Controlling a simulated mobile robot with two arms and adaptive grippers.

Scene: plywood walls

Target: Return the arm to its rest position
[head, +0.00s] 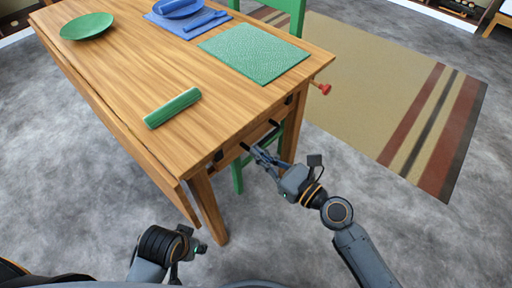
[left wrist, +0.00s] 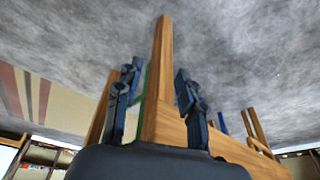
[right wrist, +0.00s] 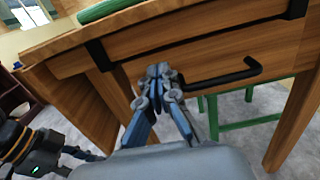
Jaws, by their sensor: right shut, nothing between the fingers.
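My right gripper (head: 252,151) is shut and empty in front of the wooden table's (head: 130,70) near right end. In the right wrist view its fingertips (right wrist: 158,71) meet just left of a black drawer handle (right wrist: 225,77); I cannot tell whether they touch the table front. My left gripper (head: 197,247) is low, at the bottom of the head view, below the tabletop and left of the near table leg. In the left wrist view its two fingers (left wrist: 158,72) stand apart with nothing held between them, and a table leg shows behind.
On the table lie a green roll (head: 172,107), a green placemat (head: 254,53), a green plate (head: 87,26) and a blue placemat (head: 170,24) with blue tableware. A green chair (head: 298,12) stands behind. A striped rug (head: 390,90) lies right; grey floor there is clear.

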